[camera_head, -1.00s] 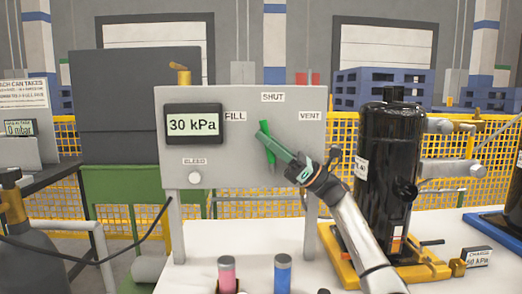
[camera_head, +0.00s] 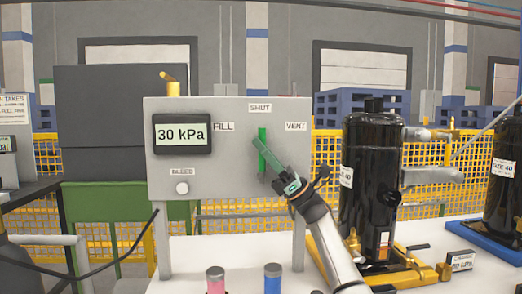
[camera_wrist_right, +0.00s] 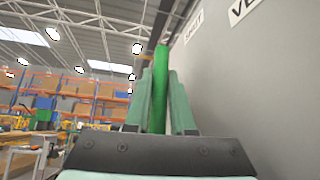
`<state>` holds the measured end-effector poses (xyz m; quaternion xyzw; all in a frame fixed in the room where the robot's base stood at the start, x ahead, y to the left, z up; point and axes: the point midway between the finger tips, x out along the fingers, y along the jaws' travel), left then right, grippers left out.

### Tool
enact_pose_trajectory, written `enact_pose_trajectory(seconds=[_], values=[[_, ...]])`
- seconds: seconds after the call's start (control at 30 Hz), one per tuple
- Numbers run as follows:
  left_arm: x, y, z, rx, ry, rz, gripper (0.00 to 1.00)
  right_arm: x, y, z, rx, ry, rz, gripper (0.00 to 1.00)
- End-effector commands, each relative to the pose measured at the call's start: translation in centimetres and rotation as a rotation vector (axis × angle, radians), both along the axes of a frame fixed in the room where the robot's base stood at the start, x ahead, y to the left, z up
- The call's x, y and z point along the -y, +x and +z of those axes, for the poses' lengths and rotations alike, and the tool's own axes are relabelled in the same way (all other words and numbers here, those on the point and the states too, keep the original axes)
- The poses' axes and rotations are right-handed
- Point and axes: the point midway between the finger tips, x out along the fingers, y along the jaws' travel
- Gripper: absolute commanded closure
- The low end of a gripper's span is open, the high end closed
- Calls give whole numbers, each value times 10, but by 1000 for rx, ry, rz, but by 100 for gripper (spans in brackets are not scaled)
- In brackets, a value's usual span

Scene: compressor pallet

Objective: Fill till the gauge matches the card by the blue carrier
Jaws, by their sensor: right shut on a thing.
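The grey panel (camera_head: 225,225) has a gauge (camera_head: 182,134) reading 30 kPa. Its labels are FILL (camera_head: 223,126), SHUT (camera_head: 260,107) and VENT (camera_head: 296,126). The green lever (camera_head: 262,134) stands upright, pointing to SHUT. My right gripper (camera_head: 260,148) is shut on the lever; in the right wrist view the lever (camera_wrist_right: 161,60) shows between its fingers (camera_wrist_right: 161,85). The blue carrier (camera_head: 492,236) is at the right edge under a black compressor (camera_head: 503,185). My left gripper is not in view.
A black compressor (camera_head: 368,175) stands on a yellow carrier (camera_head: 410,268) right of my arm. A small card (camera_head: 461,261) beside that carrier is too blurred to read surely. A BLEED button (camera_head: 182,188) is on the panel. Pink (camera_head: 215,280) and blue (camera_head: 273,278) cylinders stand in front.

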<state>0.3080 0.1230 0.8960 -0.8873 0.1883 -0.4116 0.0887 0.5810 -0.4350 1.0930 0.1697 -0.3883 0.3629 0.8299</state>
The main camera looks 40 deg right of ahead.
Motion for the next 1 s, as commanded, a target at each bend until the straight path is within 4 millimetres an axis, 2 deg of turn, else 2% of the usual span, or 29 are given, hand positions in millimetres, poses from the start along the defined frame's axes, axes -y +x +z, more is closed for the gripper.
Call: enact_pose_trajectory(seconds=[0.13, 0.17, 0.4, 0.73, 0.87, 0.93, 1.0], values=[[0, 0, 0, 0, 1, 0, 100, 0, 0, 0, -1, -1, 0, 100], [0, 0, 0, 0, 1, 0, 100, 0, 0, 0, -1, -1, 0, 76], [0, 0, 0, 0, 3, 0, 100, 0, 0, 0, -1, -1, 0, 49], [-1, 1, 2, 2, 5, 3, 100, 0, 0, 5, 0, 0, -1, 48], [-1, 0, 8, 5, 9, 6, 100, 0, -1, 23, 2, -1, 1, 48], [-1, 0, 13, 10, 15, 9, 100, 0, -1, 39, 4, -2, 0, 48], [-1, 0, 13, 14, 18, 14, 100, -5, -7, 42, 0, -6, 0, 48]])
